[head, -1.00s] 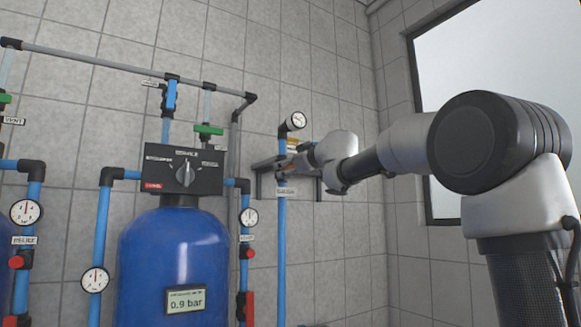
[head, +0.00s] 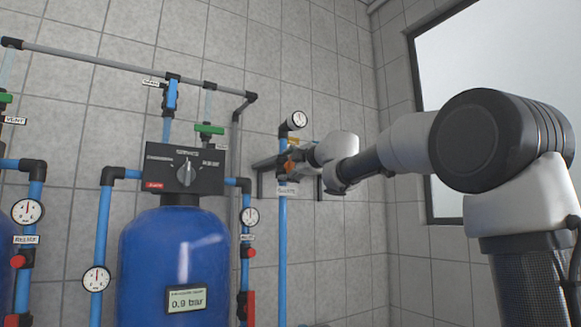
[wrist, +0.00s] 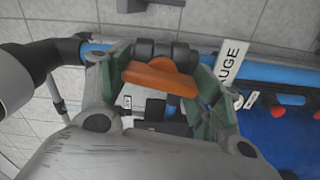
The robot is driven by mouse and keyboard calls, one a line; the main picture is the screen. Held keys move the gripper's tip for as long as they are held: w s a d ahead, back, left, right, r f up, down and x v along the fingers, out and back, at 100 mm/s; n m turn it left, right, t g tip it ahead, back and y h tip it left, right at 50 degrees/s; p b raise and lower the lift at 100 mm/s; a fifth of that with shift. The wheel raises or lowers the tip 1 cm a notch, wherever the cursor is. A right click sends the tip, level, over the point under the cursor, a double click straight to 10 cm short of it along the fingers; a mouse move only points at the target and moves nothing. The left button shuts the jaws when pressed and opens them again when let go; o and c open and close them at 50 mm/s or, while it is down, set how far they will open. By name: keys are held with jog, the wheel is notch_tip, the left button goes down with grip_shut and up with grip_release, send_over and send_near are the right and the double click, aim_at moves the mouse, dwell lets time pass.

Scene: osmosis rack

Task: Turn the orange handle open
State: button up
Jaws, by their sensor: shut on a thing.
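The orange handle (wrist: 160,78) sits on a black valve body on a blue pipe, and in the wrist view it lies between the green-padded fingers of my gripper (wrist: 163,66). It runs across the gap, slightly tilted, with its ends close to both pads. My gripper is shut on it. In the head view the handle (head: 289,165) is a small orange patch on the vertical blue pipe, and my gripper (head: 296,160) reaches it from the right and partly hides it.

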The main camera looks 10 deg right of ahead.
jog(key=shift+f+n, duration=0.15)
jog(key=shift+n, duration=0.95)
jog(key=o, duration=1)
jog(key=shift+s+d, duration=0.1)
jog(key=shift+s, duration=0.2)
jog(key=v, duration=1.1)
jog(key=shift+s, duration=0.2)
jog(key=shift+d, duration=0.1)
